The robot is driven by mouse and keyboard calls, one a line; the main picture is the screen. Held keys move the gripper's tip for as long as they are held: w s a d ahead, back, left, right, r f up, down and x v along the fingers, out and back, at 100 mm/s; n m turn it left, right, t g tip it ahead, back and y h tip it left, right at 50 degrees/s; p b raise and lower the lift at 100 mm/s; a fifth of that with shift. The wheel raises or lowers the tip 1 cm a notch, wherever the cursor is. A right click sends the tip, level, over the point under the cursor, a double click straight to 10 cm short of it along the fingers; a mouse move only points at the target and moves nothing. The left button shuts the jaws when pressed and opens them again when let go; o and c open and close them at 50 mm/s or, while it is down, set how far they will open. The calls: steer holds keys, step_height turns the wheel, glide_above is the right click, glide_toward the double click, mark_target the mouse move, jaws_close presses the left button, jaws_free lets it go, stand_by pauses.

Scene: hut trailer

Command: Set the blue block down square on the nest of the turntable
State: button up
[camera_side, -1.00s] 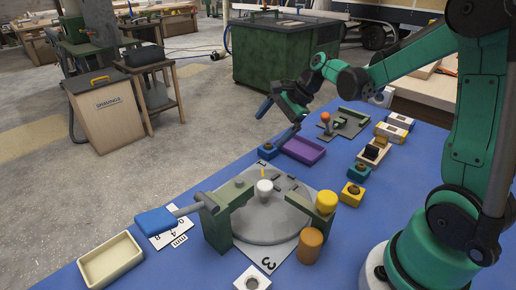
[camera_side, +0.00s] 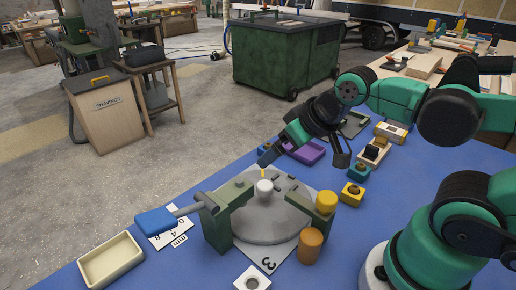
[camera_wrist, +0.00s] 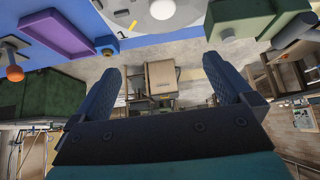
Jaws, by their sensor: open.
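The blue block (camera_wrist: 107,45) sits on the blue table beside the purple tray, seen in the wrist view; in the side view it is mostly hidden behind my gripper. The turntable (camera_side: 262,228) is a grey disc with a white knob (camera_side: 265,188) and a yellow mark, set between green posts; its edge also shows in the wrist view (camera_wrist: 165,26). I cannot make out the nest clearly. My gripper (camera_side: 270,154) is tilted above the table, behind the turntable in the side view. In the wrist view its fingers (camera_wrist: 164,82) are apart with nothing between them.
A yellow block (camera_side: 352,194), a teal block (camera_side: 359,172) and an orange cylinder (camera_side: 310,246) stand right of the turntable.

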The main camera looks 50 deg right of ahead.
steer(key=m+g+y, duration=0.2)
steer(key=m+y, duration=0.5)
steer(key=m, duration=1.8)
glide_toward(269, 144)
steer(key=x, duration=0.4)
steer(key=shift+w+a, duration=0.1)
steer(key=shift+a, duration=0.45)
steer(key=shift+d+f, duration=0.2)
steer(key=shift+f, duration=0.05)
steer(key=shift+w+f+m, duration=0.1)
steer(key=shift+f+m, duration=0.15)
steer(key=shift+m, duration=0.05)
steer(key=shift+x, duration=2.55)
steer(key=shift+a, duration=0.1)
